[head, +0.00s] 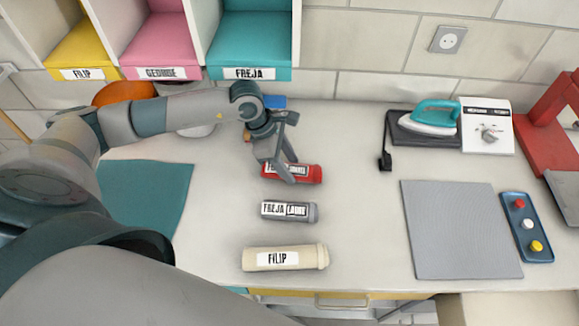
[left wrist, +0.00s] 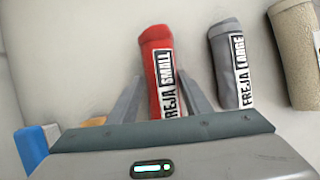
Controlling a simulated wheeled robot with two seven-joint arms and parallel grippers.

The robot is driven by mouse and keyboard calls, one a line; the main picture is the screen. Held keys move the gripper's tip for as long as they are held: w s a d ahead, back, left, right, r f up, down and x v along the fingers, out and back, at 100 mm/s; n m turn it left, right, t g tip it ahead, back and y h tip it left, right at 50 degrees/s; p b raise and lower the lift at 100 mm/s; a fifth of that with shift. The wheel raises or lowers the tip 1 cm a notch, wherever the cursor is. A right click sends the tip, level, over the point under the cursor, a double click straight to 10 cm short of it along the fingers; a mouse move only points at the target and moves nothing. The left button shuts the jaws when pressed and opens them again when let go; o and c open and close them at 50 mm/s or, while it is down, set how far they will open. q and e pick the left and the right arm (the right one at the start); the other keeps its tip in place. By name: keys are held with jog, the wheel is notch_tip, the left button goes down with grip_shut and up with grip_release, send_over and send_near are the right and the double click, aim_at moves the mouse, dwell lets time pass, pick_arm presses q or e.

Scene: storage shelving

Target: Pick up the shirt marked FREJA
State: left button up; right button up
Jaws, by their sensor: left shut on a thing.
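The red rolled shirt (head: 312,174) lies on the counter; its label reads FREJA SMALL in the left wrist view (left wrist: 154,42). My left gripper (head: 280,168) is over its left part, with one finger on each side, shut on it. The fingers partly hide its label in the head view. A grey rolled shirt (head: 312,213) marked FREJA LARGE lies just in front, also seen in the left wrist view (left wrist: 226,50). A cream rolled shirt (head: 320,257) marked FILIP is nearest the front edge. My right gripper is not in view.
Shelf bins marked FILIP (head: 77,48), GEORGE (head: 160,42) and FREJA (head: 250,43) are at the back left. A teal cloth (head: 150,190) lies left. An iron (head: 433,117), grey mat (head: 460,230) and button panel (head: 527,228) are right. The counter between shirts and mat is clear.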

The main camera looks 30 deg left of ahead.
aim_at(298, 168)
pick_arm(q)
jog(key=shift+r+b, duration=0.55)
jog(key=shift+r, duration=0.15)
jog(key=shift+s+d+r+b, duration=0.1)
jog(key=shift+d+r+b, duration=0.15)
jog(key=shift+r+b, duration=0.25)
jog(key=shift+d+r+b, duration=0.25)
jog(key=shift+r+b, duration=0.05)
jog(key=shift+r, duration=0.4)
jog(key=s+d+r+b, duration=0.2)
jog(key=d+r+b, duration=0.2)
jog(key=d, duration=0.6)
jog(key=shift+s+d+r, duration=0.2)
jog(key=shift+s+r, duration=0.05)
jog(key=shift+r, duration=1.15)
